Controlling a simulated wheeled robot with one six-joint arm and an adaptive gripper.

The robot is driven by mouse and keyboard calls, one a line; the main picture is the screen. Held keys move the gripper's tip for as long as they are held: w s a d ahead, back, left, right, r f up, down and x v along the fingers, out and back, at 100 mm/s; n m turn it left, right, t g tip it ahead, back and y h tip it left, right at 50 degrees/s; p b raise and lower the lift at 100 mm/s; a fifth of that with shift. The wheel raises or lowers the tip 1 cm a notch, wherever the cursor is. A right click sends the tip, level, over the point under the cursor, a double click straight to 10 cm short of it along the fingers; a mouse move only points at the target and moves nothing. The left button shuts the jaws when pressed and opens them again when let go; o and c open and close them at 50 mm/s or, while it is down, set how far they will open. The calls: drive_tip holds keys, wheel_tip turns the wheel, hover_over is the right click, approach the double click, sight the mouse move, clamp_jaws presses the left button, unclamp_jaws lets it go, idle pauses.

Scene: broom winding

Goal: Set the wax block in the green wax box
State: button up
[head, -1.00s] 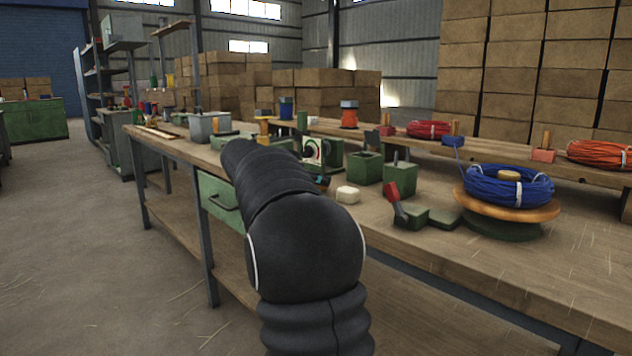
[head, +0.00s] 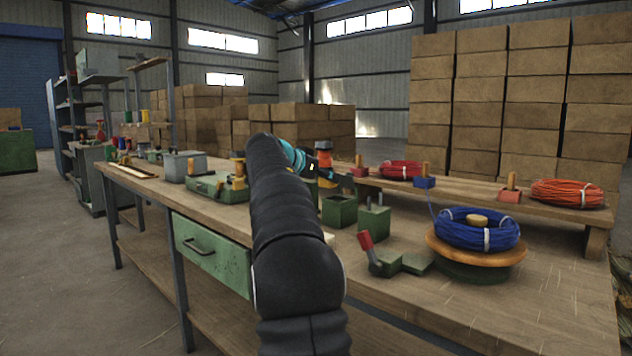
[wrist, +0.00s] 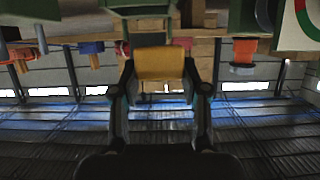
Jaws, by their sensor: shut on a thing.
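In the wrist view my gripper (wrist: 160,85) is shut on a yellow block (wrist: 160,63), which looks like the wax block. The block sits between both fingertips, in the air. An open-topped green box (head: 340,215), which looks like the green wax box, stands on the bench below and slightly right of my gripper. Its inside is mostly dark.
A green box with a post (head: 374,222) stands right of the open box. A red-handled green device (head: 385,262) and a turntable with a blue coil (head: 476,230) are nearer right. A pale block (head: 328,237) is mostly hidden behind my arm. A raised shelf (head: 450,190) runs behind.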

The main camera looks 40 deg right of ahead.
drive_tip(key=shift+s+d+r+p, duration=0.25)
drive_tip(key=shift+d+r+p, duration=0.15)
drive_tip(key=shift+r+p, duration=0.25)
drive_tip(key=shift+s+d+r+p, duration=0.2)
drive_tip(key=shift+d+r+p, duration=0.15)
drive_tip(key=shift+r+p, duration=0.2)
drive_tip(key=shift+s+d+r+p, duration=0.15)
drive_tip(key=shift+s+d+p, duration=0.2)
drive_tip(key=shift+p, duration=0.35)
drive_tip(key=shift+d+f+b, duration=0.1)
drive_tip(key=shift+f+b, duration=1.25)
drive_tip(key=shift+f, duration=1.7)
drive_tip(key=shift+b, duration=0.55)
drive_tip(key=shift+f+b, duration=0.6)
drive_tip(key=shift+b, duration=0.05)
drive_tip(key=o, duration=0.8)
drive_tip(key=b+v, duration=0.2)
drive_tip(key=v, duration=0.9)
drive_tip(key=shift+b, duration=0.3)
